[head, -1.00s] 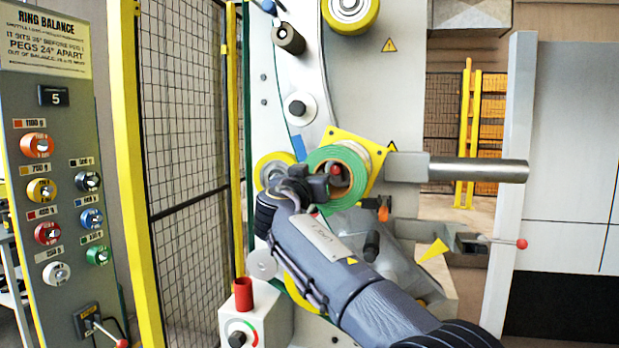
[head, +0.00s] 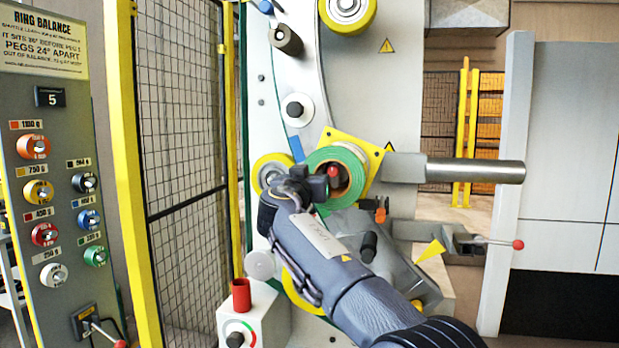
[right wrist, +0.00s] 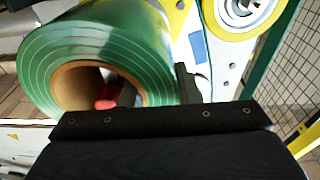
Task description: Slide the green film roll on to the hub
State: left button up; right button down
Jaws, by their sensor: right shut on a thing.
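The green film roll (head: 319,158) has a brown core and is in front of a yellow square plate (head: 372,152) on the machine. My right gripper (head: 318,185) is shut on the roll's wall. In the right wrist view, the roll (right wrist: 45,62) shows its ringed end face. One dark finger (right wrist: 187,84) is outside the roll, and another dark part shows inside the core. A red tip (right wrist: 106,102) shows inside the core; the rest of the hub is hidden. I cannot tell how far the roll is on the hub. My left gripper is not in view.
A thick metal bar (head: 475,171) sticks out to the right of the roll. A lever with a red knob (head: 517,244) is lower right. A yellow-rimmed roller (head: 268,172) is close on the left. A red cup (head: 241,295) stands on a white box below.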

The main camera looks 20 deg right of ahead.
jog(key=shift+p+x, duration=0.6)
jog(key=shift+x, duration=0.7)
jog(key=c, duration=1)
grip_release()
jog(key=shift+c, duration=0.2)
jog(key=shift+o, duration=0.2)
jog(key=shift+f, duration=0.1)
jog(key=shift+f, duration=0.15)
jog(key=shift+s+a+f+b, duration=0.1)
jog(key=shift+s+b, duration=0.05)
jog(key=shift+b, duration=0.15)
jog(key=b+v, duration=0.3)
jog(key=v, duration=0.4)
jog(key=shift+s+b, duration=0.15)
jog(key=shift+b, duration=0.25)
jog(key=shift+a, duration=0.2)
